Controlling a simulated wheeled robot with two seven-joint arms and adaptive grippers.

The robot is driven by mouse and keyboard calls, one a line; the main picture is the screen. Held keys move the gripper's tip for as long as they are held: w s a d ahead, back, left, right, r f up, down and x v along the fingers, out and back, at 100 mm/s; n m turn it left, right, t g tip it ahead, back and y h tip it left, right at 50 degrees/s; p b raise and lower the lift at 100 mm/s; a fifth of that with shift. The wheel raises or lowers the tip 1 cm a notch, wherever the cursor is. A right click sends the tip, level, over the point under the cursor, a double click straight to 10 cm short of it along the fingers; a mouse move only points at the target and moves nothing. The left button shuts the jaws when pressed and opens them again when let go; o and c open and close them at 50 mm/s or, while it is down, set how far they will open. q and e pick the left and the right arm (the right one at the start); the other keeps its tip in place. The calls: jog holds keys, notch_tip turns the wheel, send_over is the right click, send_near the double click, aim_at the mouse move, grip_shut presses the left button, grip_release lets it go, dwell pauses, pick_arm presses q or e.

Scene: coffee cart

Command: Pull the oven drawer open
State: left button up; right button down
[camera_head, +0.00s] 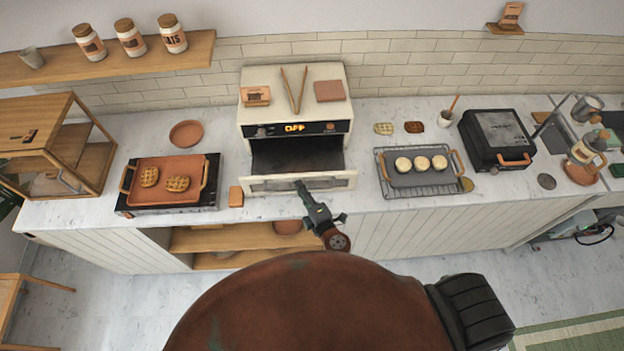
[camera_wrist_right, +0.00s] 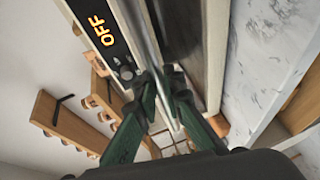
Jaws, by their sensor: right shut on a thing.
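The white oven (camera_head: 341,118) stands on the counter near the middle of the head view, with a dark control strip reading OFF. Below the strip is a dark opening. The oven drawer (camera_head: 338,182) stands out in front of it, with its pale front near the counter's front edge. My right gripper (camera_head: 300,186) is at the middle of that front, shut on the drawer handle. In the wrist view, my right gripper's green fingers (camera_wrist_right: 166,82) close around the thin handle bar (camera_wrist_right: 150,40), beside the OFF display (camera_wrist_right: 101,30). The fingers hide part of the bar. My left gripper is out of view.
An orange tray with waffles (camera_head: 165,203) sits on a black hob left of the oven. A wire rack (camera_head: 391,190) with a grey tray of pale rounds is to the right. Tongs (camera_head: 295,88) lie on top of the oven. The floor in front of the counter is clear.

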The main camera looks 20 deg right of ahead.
jog(key=shift+s+a, duration=0.1)
jog(key=shift+s, duration=0.1)
jog(key=c, duration=2.3)
grip_release()
jog(key=shift+s, duration=0.1)
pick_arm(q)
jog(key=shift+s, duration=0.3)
pick_arm(e)
jog(key=v, duration=1.2)
